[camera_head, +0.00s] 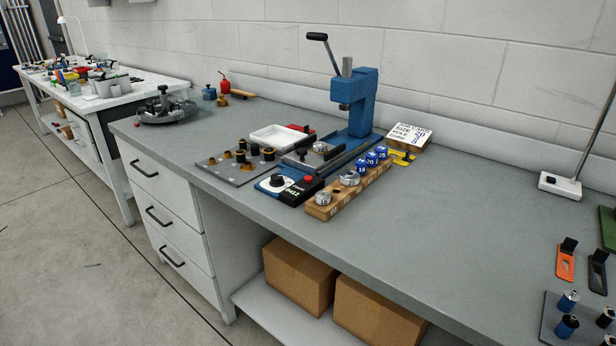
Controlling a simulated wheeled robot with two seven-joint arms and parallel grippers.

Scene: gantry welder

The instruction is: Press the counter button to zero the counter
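A small black counter (295,196) with pale digits on its front sits at the front of the blue press on the grey workbench. The digits are too small to read surely. A small red button (308,179) shows on top at its right end. A blue unit with a white face and a black knob (277,182) sits directly to its left. Neither of my grippers is in view, and nothing covers the counter.
The blue lever press (362,105) stands behind the counter. A wooden block (323,211) with metal rings and blue numbered pieces lies close on its right. A dark plate (230,172) with brass bushings lies left.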

